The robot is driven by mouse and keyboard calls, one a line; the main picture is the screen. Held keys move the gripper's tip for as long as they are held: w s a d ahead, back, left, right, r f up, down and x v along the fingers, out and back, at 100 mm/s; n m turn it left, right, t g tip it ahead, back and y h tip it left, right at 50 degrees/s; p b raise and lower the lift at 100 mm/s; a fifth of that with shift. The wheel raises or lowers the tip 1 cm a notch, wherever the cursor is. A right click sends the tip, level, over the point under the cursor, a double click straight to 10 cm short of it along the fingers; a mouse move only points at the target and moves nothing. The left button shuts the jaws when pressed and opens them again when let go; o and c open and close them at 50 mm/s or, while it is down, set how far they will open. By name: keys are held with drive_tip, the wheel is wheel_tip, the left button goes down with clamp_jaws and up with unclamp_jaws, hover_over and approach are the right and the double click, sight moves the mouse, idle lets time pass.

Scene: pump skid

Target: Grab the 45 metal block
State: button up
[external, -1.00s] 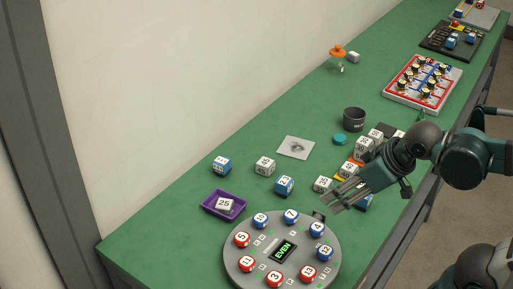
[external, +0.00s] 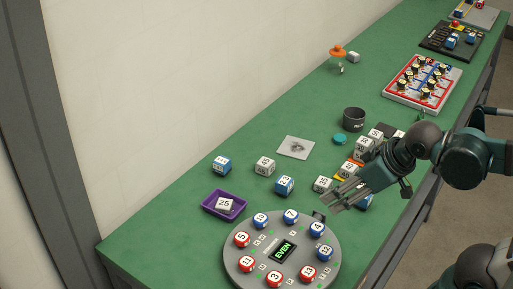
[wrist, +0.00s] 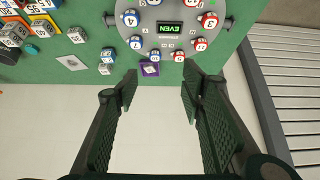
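Several pale metal-looking number blocks stand on the green table, and their digits are too small to read surely. One pale block (external: 265,166) stands alone near the middle, and its number may be 45. Another (external: 322,184) stands just left of my gripper (external: 338,199). More pale blocks (external: 367,145) are bunched behind my gripper, partly hidden by the arm. In the wrist view a pale block (wrist: 77,35) and a grey one (wrist: 105,69) show left of my gripper (wrist: 160,88). Its fingers are wide apart with nothing between them.
A round grey board (external: 240,268) with numbered pieces and an EVEN display lies in front. A purple tray (external: 210,207) holds a block marked 25. Blue-and-white blocks (external: 284,185) stand nearby. A dark cup (external: 354,119) and a picture card (external: 295,147) lie farther back. The back-left table is clear.

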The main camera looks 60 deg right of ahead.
drive_tip(key=shift+o, duration=0.6)
drive_tip(key=shift+o, duration=1.2)
drive_tip(key=shift+w+r, duration=0.1)
drive_tip(key=m+g, duration=0.7)
drive_tip(key=m, duration=1)
hover_over(265, 161)
drive_tip(key=f, duration=1.5)
drive_tip(key=a+f, duration=0.1)
drive_tip(key=f, duration=0.6)
drive_tip(key=shift+s+f+b, duration=0.25)
drive_tip(key=shift+f+b, duration=0.05)
drive_tip(key=shift+w+d+f, duration=0.2)
drive_tip(key=shift+d+f, duration=0.15)
drive_tip(key=shift+f, duration=0.2)
